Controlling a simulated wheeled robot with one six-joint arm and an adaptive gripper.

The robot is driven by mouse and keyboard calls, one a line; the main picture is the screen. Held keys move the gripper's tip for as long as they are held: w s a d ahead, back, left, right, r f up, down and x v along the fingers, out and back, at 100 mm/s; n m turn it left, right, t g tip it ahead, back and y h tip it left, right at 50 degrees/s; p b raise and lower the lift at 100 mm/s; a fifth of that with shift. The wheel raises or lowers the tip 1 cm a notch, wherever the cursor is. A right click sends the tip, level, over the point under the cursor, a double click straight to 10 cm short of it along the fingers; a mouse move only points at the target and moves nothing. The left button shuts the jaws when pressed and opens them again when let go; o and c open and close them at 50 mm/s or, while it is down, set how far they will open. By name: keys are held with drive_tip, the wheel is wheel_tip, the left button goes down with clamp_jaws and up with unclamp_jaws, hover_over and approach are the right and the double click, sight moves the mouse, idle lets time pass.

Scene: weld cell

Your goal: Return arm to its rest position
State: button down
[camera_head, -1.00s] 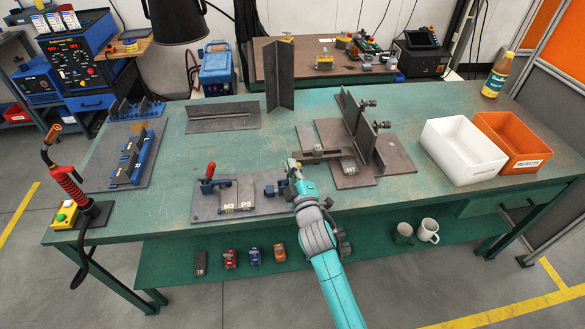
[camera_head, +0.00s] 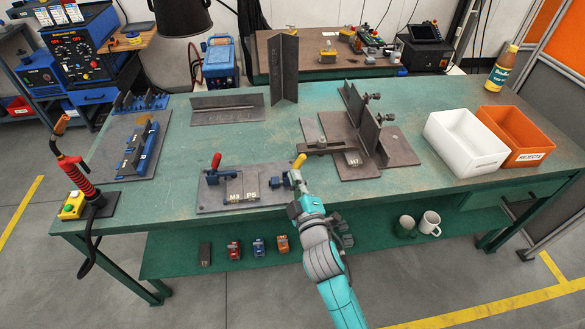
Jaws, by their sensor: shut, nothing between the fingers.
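My arm (camera_head: 325,262) reaches up from the bottom of the head view. A red-handled clamp (camera_head: 215,161) stands at the plate's left side, with blocks marked M3 and P5 between the clamps.
The green bench (camera_head: 285,127) holds a steel fixture marked H7 (camera_head: 400,151), a white bin (camera_head: 462,165), an orange rejects bin (camera_head: 543,142), a bottle (camera_head: 498,72) and a red torch (camera_head: 77,178). Mugs (camera_head: 430,223) and small coloured items (camera_head: 258,247) sit on the lower shelf.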

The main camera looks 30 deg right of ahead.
drive_tip(key=shift+s, duration=0.35)
idle(0.3)
drive_tip(key=s+a+f+m+g+y, duration=0.15)
drive_tip(key=s+f, duration=0.35)
drive_tip(key=s, duration=0.6)
drive_tip(key=s+a+f+m+y, duration=0.1)
drive_tip(key=s+a+f+m, duration=0.2)
drive_tip(key=s, duration=0.8)
drive_tip(key=s+r+m+g, duration=0.1)
drive_tip(key=s+m, duration=0.1)
drive_tip(key=s, duration=0.8)
drive_tip(key=s+a+r+m+g+y, duration=0.1)
drive_tip(key=s+r+m, duration=0.1)
drive_tip(key=s, duration=0.8)
drive_tip(key=shift+s+r+m, duration=0.2)
drive_tip(key=shift+s+m, duration=0.05)
drive_tip(key=shift+m, duration=0.1)
